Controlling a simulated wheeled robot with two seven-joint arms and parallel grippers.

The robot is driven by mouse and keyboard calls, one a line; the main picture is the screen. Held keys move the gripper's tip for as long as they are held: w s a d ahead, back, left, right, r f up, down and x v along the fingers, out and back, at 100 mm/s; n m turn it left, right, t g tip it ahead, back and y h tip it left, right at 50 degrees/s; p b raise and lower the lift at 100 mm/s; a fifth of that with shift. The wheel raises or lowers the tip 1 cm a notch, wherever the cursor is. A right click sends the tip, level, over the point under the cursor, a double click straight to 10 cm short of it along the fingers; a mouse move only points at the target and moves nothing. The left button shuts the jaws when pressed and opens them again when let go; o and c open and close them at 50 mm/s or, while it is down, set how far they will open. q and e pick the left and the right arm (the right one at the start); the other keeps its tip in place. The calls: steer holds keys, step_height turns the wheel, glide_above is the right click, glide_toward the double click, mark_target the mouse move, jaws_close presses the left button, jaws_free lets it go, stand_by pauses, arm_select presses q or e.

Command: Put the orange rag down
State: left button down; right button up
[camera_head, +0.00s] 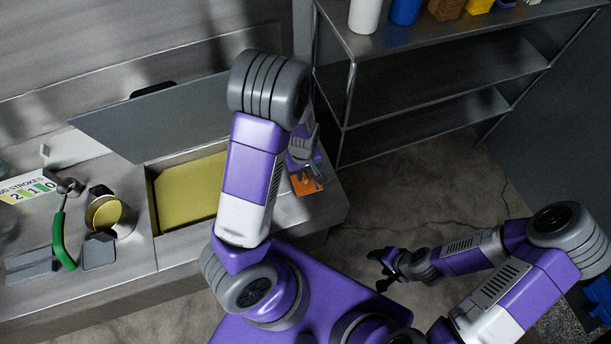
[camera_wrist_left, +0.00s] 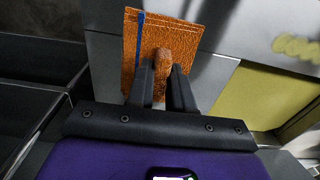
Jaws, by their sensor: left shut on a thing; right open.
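The orange rag (camera_head: 306,185) is at the right end of the metal counter, partly hidden by my left arm. In the left wrist view it is a flat, rough orange square (camera_wrist_left: 132,50) with a blue stripe and a raised fold in the middle. My left gripper (camera_wrist_left: 161,72) is shut on that fold. The rag looks spread flat over the counter; I cannot tell whether it touches. My right gripper (camera_head: 378,269) is open and empty over the floor, away from the counter.
A yellow griddle surface (camera_head: 188,192) with a raised lid (camera_head: 150,115) is set in the counter (camera_head: 322,208). Metal shelves (camera_head: 440,88) rise behind right.

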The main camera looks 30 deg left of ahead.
mark_target(304, 179)
arm_select(q)
steer(key=shift+w+f, duration=0.15)
steer(key=shift+f, duration=0.6)
step_height(304, 179, down, 3)
steer(key=shift+f, duration=0.1)
steer(key=shift+f+b, duration=0.15)
steer(key=shift+b, duration=0.25)
steer(key=c, duration=1)
jaws_free()
